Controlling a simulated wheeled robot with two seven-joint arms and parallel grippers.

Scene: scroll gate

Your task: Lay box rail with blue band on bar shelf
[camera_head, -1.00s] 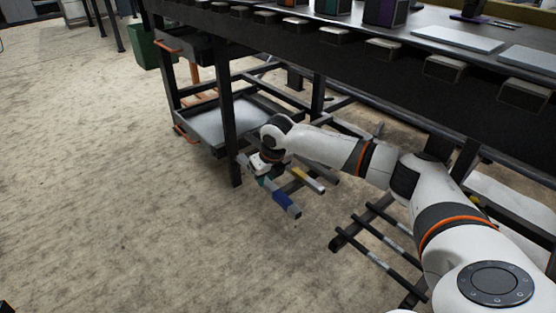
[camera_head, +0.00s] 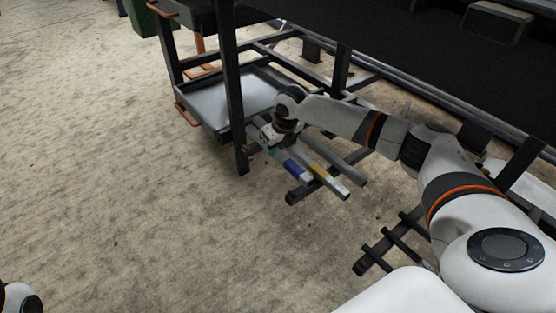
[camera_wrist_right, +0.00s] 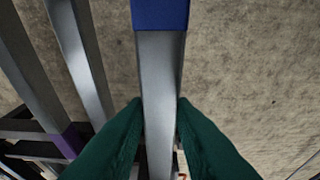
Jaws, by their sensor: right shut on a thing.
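The grey box rail with a blue band (camera_head: 293,168) is in my right gripper (camera_head: 272,147), low beside the table leg. In the wrist view its shaft (camera_wrist_right: 159,75) runs between two green fingertips (camera_wrist_right: 160,125), which close on both sides, below the blue band (camera_wrist_right: 160,14). A yellow-banded rail (camera_head: 322,172) and a plain-looking grey rail (camera_head: 345,160) lie to its right over a dark bar (camera_head: 300,192). Another set of dark bars (camera_head: 396,240) at the right is empty where visible. I cannot tell whether the held rail touches a bar. My left gripper is out of view.
A black table leg (camera_head: 234,110) stands close left of my right gripper. A grey tray shelf (camera_head: 225,102) is behind it, and the table's dark underside is overhead. A rail with a purple band (camera_wrist_right: 69,141) shows in the wrist view. Open floor lies to the left.

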